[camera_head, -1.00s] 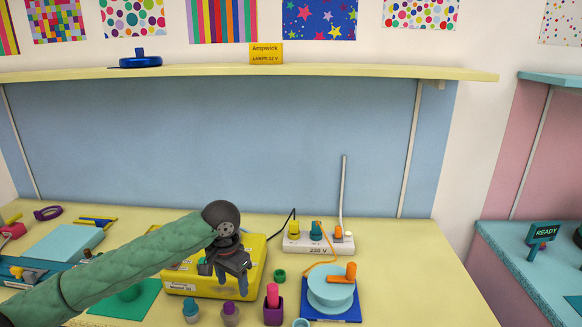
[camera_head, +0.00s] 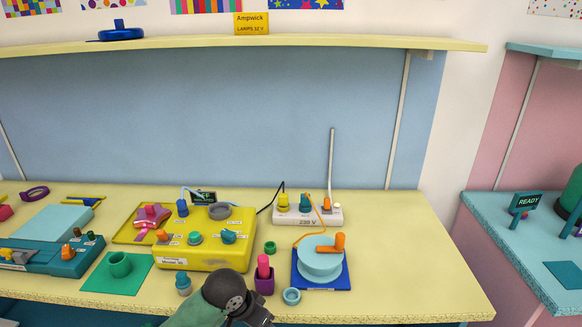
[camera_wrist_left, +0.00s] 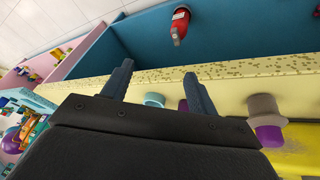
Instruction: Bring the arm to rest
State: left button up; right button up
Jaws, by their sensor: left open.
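My left arm comes in at the bottom middle of the head view, its dark wrist (camera_head: 228,292) in front of the bench's front edge. The gripper's fingers are cut off or hidden there. In the left wrist view my left gripper (camera_wrist_left: 158,72) is open, with two dark fingers apart and nothing between them. The yellow speckled bench edge (camera_wrist_left: 240,70) passes behind the fingertips. My right gripper is in neither view.
On the bench (camera_head: 400,290) stand a yellow box (camera_head: 200,258) with knobs, a teal spool on a blue plate (camera_head: 320,262), a white power strip (camera_head: 308,216) and small pots, including a purple one (camera_head: 264,284) near my wrist. Bare bench lies at the right.

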pick_arm(q)
jog(key=s+a+f+n+y, duration=0.1)
jog(key=s+a+f+n, duration=0.1)
jog(key=s+a+f, duration=0.4)
jog(key=s+a+f+n+t+y, duration=0.1)
jog(key=s+a, duration=0.2)
jog(key=s, duration=0.5)
jog(key=s+a+f+n+y, duration=0.1)
jog(key=s+a+f+n, duration=0.1)
jog(key=s+a+f, duration=0.45)
jog(key=w+d+f, duration=0.1)
jog(key=d+f, duration=0.2)
jog(key=f, duration=1.9)
jog(key=s+f, duration=0.4)
jog(key=f, duration=0.8)
jog(key=s+f+g+b, duration=0.1)
jog(key=s+f, duration=0.3)
jog(key=f, duration=0.8)
jog(key=shift+s+d+f+g, duration=0.15)
jog(key=shift+s+g, duration=0.05)
jog(key=shift+g, duration=0.1)
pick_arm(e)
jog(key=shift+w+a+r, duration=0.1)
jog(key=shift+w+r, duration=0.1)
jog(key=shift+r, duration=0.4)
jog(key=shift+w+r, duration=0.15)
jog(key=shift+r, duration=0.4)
